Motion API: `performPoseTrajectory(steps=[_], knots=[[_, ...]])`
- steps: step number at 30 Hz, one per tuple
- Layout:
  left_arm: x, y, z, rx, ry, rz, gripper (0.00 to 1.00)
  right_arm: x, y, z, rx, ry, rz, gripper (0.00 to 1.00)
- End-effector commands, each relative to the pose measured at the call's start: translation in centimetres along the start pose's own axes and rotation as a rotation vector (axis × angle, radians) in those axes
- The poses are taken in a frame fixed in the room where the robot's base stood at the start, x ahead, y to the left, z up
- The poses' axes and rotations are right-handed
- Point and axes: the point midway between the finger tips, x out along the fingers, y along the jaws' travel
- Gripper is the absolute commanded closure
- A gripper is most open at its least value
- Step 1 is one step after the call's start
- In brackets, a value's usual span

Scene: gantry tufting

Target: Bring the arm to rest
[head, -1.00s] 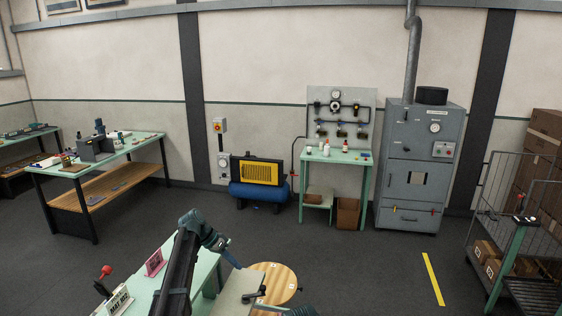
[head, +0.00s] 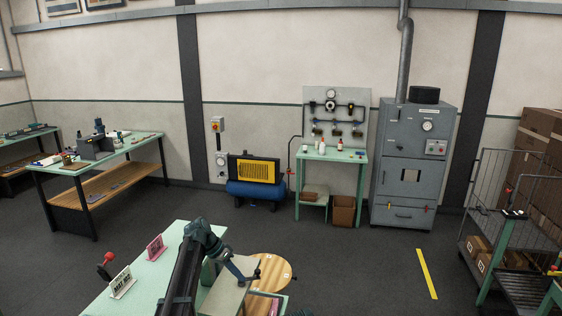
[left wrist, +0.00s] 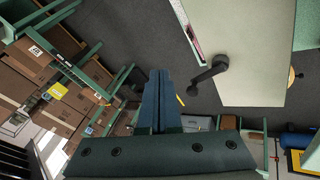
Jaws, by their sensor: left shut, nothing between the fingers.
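My left arm rises from the bottom of the head view, its wrist bent over the near pale-green bench (head: 178,240). My left gripper (head: 236,268) points down and right beside a grey panel (head: 222,297) with a black crank handle (head: 248,275). In the left wrist view the blue fingers of the left gripper (left wrist: 160,75) lie together, shut with nothing between them. The panel (left wrist: 245,40) and crank handle (left wrist: 212,70) appear to their right, apart from the fingers. My right gripper does not show.
A pink sign (head: 156,247), a white sign (head: 122,283) and a red-knobbed lever (head: 108,258) stand on the bench's left part. A round wooden top (head: 274,270) is right of the panel. A wire cart (head: 510,215) with boxes stands far right. The middle floor is clear.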

Motion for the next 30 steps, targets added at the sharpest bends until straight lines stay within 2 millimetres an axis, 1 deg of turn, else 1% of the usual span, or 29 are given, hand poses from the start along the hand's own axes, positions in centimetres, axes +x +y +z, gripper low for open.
performPoseTrajectory(steps=[1, 2, 6, 11, 12, 14, 17, 18, 20, 21, 24, 27, 30], knots=[[1.1, 0.7, 0.8, -0.005, -0.012, -0.004, 1.0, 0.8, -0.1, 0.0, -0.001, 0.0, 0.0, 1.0], [1.5, 0.9, 1.1, -0.008, -0.019, -0.008, 1.0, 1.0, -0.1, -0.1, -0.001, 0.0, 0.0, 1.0], [4.0, 2.8, 3.1, -0.032, -0.061, -0.03, 1.0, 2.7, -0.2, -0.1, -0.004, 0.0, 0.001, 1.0], [8.1, 5.7, 6.6, -0.072, -0.127, -0.074, 1.0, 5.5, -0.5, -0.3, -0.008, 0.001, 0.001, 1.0], [9.4, 6.6, 7.8, -0.084, -0.147, -0.09, 1.0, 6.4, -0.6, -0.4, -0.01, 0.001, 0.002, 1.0], [11.4, 8.0, 9.9, -0.103, -0.179, -0.118, 1.0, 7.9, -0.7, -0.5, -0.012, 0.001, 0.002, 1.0], [15.1, 10.6, 14.3, -0.142, -0.238, -0.184, 1.0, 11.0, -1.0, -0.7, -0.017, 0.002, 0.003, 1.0], [16.6, 11.6, 16.3, -0.16, -0.261, -0.216, 1.0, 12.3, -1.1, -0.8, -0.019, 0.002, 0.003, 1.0], [18.4, 13.0, 19.1, -0.185, -0.29, -0.266, 1.0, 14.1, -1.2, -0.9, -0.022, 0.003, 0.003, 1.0], [19.5, 13.7, 20.9, -0.2, -0.307, -0.299, 1.0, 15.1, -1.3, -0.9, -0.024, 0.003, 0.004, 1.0], [21.5, 15.2, 24.8, -0.234, -0.336, -0.377, 1.0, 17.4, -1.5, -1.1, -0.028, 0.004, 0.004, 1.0], [22.9, 16.2, 28.0, -0.258, -0.353, -0.445, 1.0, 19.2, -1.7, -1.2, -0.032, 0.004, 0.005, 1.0], [23.8, 16.9, 30.3, -0.277, -0.361, -0.498, 1.0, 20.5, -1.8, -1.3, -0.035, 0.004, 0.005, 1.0]])
